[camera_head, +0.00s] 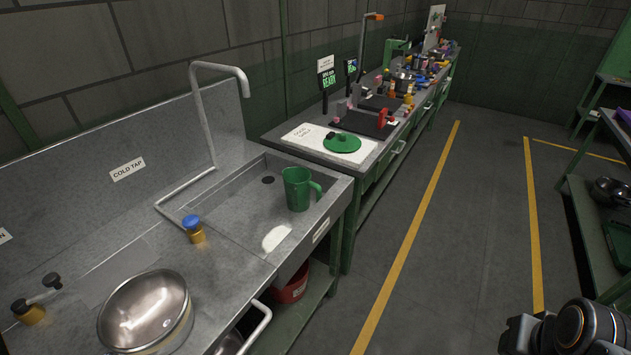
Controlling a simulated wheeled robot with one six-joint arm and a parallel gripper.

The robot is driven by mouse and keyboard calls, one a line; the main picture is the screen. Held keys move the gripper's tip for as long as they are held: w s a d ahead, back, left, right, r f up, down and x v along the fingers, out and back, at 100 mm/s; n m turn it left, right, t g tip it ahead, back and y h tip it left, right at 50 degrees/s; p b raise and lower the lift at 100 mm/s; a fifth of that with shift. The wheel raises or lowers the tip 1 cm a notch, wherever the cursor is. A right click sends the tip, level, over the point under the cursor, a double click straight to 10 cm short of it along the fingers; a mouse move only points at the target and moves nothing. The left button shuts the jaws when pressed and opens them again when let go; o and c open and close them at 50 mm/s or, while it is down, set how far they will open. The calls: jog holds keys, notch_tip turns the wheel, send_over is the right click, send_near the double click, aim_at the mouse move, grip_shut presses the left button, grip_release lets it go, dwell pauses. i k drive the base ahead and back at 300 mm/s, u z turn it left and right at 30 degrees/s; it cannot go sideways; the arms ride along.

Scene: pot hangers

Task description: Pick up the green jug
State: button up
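The green jug (297,189) stands upright in the shallow metal sink basin, near the basin's right end. Its handle points to the right, toward the front rim. Its top is open, and I cannot see whether anything is inside it. Part of my arm shows at the lower right corner, over the floor and well apart from the jug. The fingertips of my gripper cannot be made out there.
The sink (222,213) has a tall bent tap (203,119) behind the jug. A metal bowl (146,309) and a blue-topped knob (193,228) are to the left. A counter with a green lid (342,142) lies beyond. The floor aisle (470,230) is clear.

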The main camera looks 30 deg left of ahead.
aim_at(298, 184)
jog(key=u, duration=0.35)
jog(key=i, duration=0.75)
jog(key=u, duration=1.25)
jog(key=i, duration=0.65)
jog(key=u, duration=0.65)
